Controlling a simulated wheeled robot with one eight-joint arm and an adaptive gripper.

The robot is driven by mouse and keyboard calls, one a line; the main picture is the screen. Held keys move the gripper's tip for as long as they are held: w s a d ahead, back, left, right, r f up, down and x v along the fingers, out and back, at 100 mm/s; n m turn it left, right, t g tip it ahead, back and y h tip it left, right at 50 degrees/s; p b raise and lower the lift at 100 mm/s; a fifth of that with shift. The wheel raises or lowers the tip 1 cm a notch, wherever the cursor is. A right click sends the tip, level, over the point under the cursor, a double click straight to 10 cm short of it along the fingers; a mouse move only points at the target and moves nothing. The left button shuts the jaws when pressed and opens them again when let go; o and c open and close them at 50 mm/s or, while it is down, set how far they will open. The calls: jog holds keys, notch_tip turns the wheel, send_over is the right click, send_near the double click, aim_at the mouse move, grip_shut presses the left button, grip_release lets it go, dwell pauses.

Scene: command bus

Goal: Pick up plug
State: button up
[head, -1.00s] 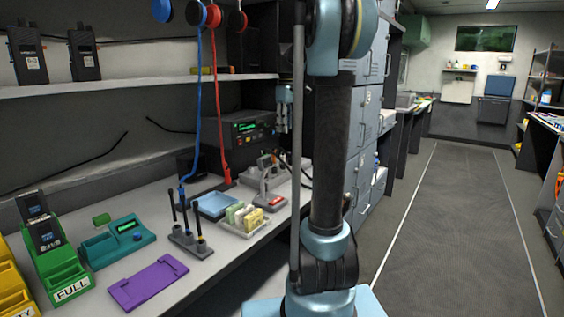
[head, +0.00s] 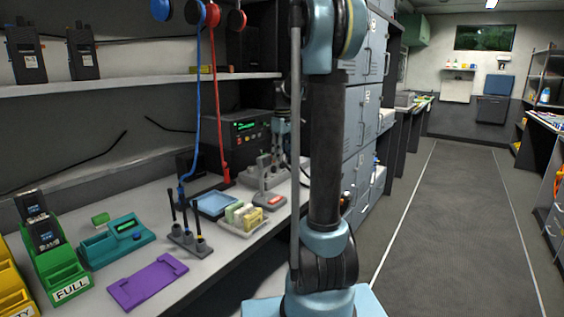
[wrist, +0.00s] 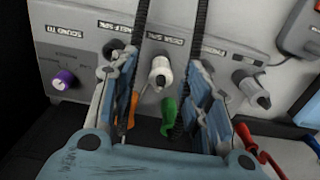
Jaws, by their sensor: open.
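My gripper (wrist: 170,42) is open in front of a grey panel (wrist: 98,40) in the wrist view. A pale plug (wrist: 160,73) stands in the panel's middle, below a label, between my spread fingers. I cannot tell whether a finger touches it. A green plug or cable end (wrist: 169,112) hangs below it, and an orange one (wrist: 132,110) shows beside the left finger. A grey, dark-tipped connector or knob (wrist: 251,90) is to the right. In the head view my gripper (head: 281,128) is small, above the back of the bench, partly behind my arm.
A purple knob (wrist: 64,79) is at the panel's left, and a red cable (wrist: 255,145) runs at lower right. On the bench stand a radio unit (head: 240,132), a blue tray (head: 214,205) and a purple holder (head: 148,281). Blue and red cords hang nearby.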

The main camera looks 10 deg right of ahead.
jog(key=shift+f, duration=0.85)
jog(key=c, duration=1)
notch_tip(320, 180, up, 10)
jog(key=shift+r, duration=0.1)
